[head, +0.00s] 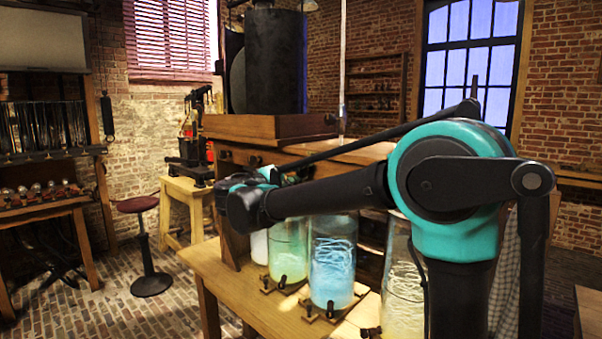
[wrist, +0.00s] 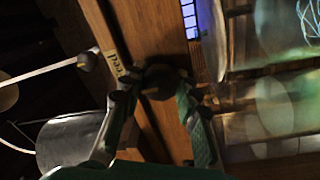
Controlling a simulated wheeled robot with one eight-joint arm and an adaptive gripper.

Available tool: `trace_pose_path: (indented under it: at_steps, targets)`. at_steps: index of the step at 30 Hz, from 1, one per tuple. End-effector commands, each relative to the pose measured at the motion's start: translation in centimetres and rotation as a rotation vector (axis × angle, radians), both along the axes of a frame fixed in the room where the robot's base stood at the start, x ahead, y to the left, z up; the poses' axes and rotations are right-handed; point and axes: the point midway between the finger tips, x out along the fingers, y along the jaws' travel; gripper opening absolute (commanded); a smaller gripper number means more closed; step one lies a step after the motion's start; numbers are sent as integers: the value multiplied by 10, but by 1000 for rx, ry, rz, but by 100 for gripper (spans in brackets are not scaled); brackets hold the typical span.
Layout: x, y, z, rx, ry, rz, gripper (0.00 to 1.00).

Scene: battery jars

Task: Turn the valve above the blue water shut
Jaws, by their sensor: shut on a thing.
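The jar of blue water (head: 333,262) stands on the wooden bench, with pale coils inside and a small dark tap at its foot. In the wrist view, my gripper (wrist: 156,86) has its two green-and-black fingers on either side of a dark round knob (wrist: 160,80) on a wooden panel, and is shut on it. The knob looks like a valve handle; its turn angle cannot be told. A small label, apparently "feed" (wrist: 115,65), is beside it. In the head view my arm hides the knob and the area above the blue jar.
A greenish jar (head: 288,250) stands left of the blue one, and a clear jar with pale coils (head: 403,290) stands right. Jars also show at the right of the wrist view (wrist: 270,110). A wooden shelf with a dark cylinder (head: 275,62) is above. A stool (head: 150,275) stands on the floor.

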Motion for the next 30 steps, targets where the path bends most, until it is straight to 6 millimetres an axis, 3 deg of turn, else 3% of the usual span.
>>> trace_pose_path:
  at_steps: [1, 6, 17, 30]
  targets:
    - [0, 0, 0, 0, 0, 0, 32]
    - [0, 0, 0, 0, 0, 0, 52]
    - [-4, 3, 0, 0, 0, 1, 52]
    - [-65, 52, -7, 0, 0, 4, 52]
